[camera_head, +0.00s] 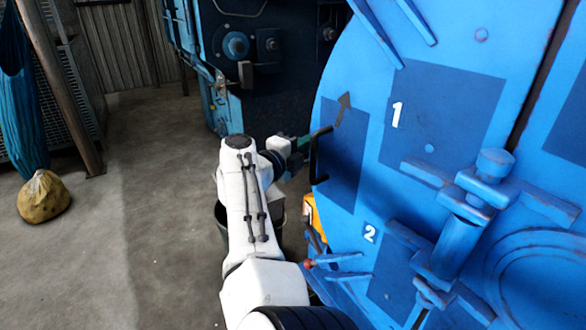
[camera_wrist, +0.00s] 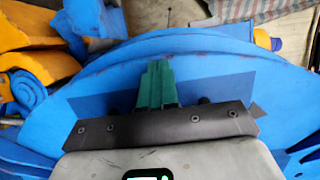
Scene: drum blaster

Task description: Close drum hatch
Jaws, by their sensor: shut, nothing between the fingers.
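The drum hatch (camera_head: 450,90) is a large round blue door filling the right of the head view, with darker blue panels marked 1 and 2. A black bar handle (camera_head: 318,155) stands out near its left edge. My white arm reaches up the middle of the head view. My gripper (camera_head: 303,143), with green fingers, is just left of the handle. I cannot tell whether it touches it. In the wrist view my gripper's green fingers (camera_wrist: 157,83) are together and empty, in front of the blue curved hatch (camera_wrist: 225,65). The handle is not clearly visible there.
A dark blue machine (camera_head: 270,60) stands behind my gripper. A blue cylinder fitting (camera_head: 460,220) and levers with a red knob (camera_head: 309,264) project from the hatch side. A yellow sack (camera_head: 43,197) lies at the left. The concrete floor (camera_head: 130,220) left of my arm is clear.

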